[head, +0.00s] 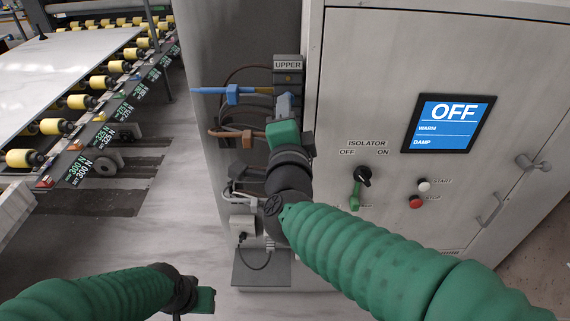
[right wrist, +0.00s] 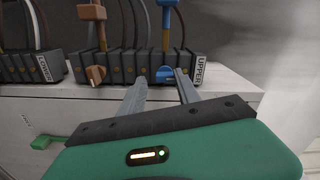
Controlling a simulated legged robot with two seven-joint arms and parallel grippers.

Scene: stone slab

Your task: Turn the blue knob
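In the right wrist view a small blue knob (right wrist: 165,74) sits on the dark terminal row beside the UPPER label. My right gripper (right wrist: 161,79) is open, its two grey fingers apart, with the blue knob between their tips; I cannot tell if either touches it. A blue fitting (right wrist: 168,4) on a yellowish rod stands above the knob, and it also shows in the head view (head: 232,94). In the head view my right gripper (head: 285,106) is at the cabinet's side, and the small knob is hidden there. My left gripper (head: 204,299) is low at the bottom, its fingers unclear.
An orange knob (right wrist: 96,75) sits left of the blue one, under an orange fitting (right wrist: 92,12). The cabinet front (head: 385,75) carries an OFF screen (head: 449,124), an isolator switch (head: 362,178) and start and stop buttons. A roller conveyor (head: 84,102) stands at the left.

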